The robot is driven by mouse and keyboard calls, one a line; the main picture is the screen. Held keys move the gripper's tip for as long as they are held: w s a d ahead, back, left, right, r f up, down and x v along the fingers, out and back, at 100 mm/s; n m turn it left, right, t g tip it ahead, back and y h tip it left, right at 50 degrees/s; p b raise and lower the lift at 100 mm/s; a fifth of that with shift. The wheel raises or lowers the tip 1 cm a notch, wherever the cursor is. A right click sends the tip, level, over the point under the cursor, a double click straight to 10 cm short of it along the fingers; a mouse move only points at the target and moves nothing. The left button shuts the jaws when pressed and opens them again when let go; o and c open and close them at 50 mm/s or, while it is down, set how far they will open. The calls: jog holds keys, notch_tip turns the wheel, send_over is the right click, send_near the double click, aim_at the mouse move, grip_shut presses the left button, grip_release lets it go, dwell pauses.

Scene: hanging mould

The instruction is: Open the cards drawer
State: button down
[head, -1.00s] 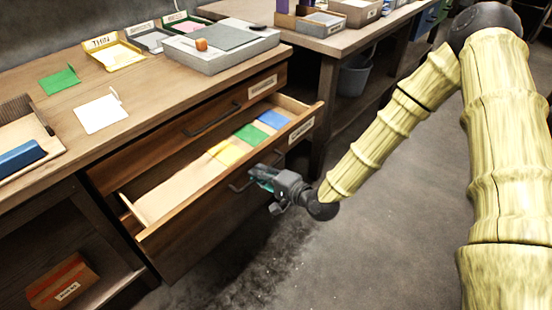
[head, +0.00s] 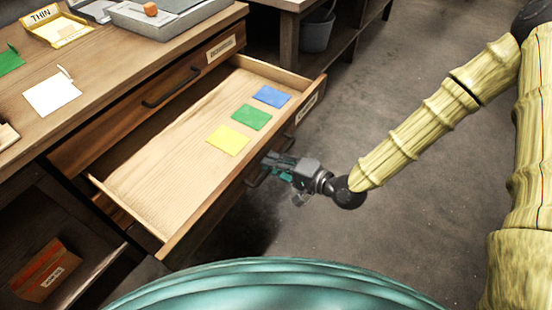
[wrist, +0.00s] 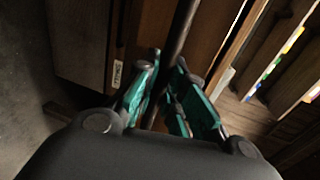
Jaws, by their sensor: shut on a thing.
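The open drawer (head: 150,205) is pulled far out of the wooden desk in the head view. A yellow card (head: 228,140), a green card (head: 251,117) and a blue card (head: 271,96) lie on its floor toward the right. A label is on its front, too small to read. My gripper (head: 268,166) is at the drawer's front, shut on the dark handle (head: 256,178). In the wrist view the teal fingers (wrist: 172,95) close around the dark handle bar (wrist: 181,30). Part of the handle is hidden by the fingers.
A shut drawer with a dark handle (head: 170,88) is above. On the desk top are a white card (head: 52,92), a yellow tray marked THIN (head: 58,28) and a grey box (head: 165,18). An orange box (head: 45,270) sits on a lower shelf. Floor at right is clear.

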jog(key=c, duration=1.5)
grip_release()
jog(key=v, duration=1.2)
jog(key=shift+f, duration=0.15)
